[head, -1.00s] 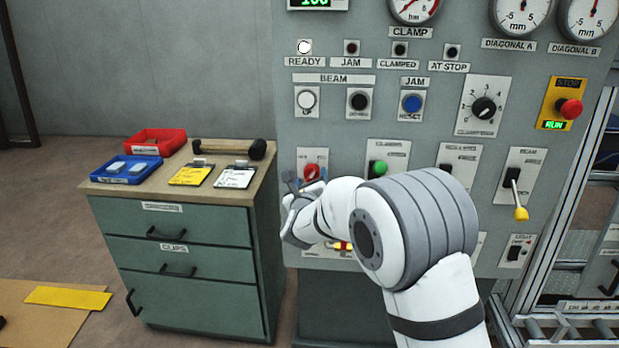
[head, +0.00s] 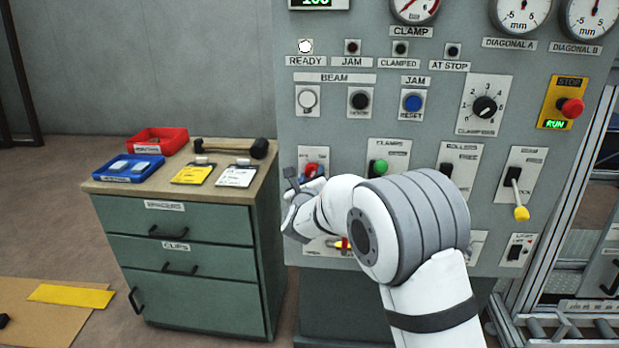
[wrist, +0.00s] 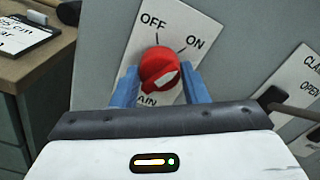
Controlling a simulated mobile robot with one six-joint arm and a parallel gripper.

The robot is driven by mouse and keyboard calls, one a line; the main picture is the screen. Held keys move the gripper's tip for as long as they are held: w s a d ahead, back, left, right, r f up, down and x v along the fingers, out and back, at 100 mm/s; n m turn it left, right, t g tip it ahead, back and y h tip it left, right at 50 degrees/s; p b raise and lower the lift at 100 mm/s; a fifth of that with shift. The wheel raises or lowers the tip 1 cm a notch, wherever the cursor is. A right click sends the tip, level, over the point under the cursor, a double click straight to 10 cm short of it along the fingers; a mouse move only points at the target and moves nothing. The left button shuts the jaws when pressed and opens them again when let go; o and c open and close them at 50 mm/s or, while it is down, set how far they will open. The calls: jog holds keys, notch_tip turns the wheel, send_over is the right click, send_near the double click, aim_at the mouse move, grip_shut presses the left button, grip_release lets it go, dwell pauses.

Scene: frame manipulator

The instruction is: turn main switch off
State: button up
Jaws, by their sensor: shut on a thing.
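The main switch is a red rotary knob (wrist: 156,60) on a pale plate (wrist: 190,30) marked OFF at upper left and ON at upper right. A white mark shows on the lower right part of its face; I cannot tell for certain which label it points to. My gripper (wrist: 160,78) has its two blue fingers on either side of the knob, shut on it. In the head view the red knob (head: 311,168) shows at the panel's left edge, partly covered by my gripper (head: 303,184).
A green drawer cabinet (head: 190,255) stands left of the panel, with a red bin (head: 158,141), a blue bin (head: 127,168), clipboards and a mallet (head: 230,147) on top. A green knob (head: 378,168) and a yellow-tipped lever (head: 521,213) are to the right.

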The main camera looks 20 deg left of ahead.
jog(key=shift+f+n+b, duration=0.3)
jog(key=shift+n+b, duration=0.1)
jog(key=shift+d+n+b, duration=0.1)
jog(key=shift+n+b, duration=2.55)
jog(key=shift+n, duration=3.05)
jog(key=o, duration=1)
jog(key=shift+r, duration=0.15)
jog(key=shift+c, duration=0.2)
jog(key=shift+r, duration=0.1)
jog(key=shift+s, duration=0.1)
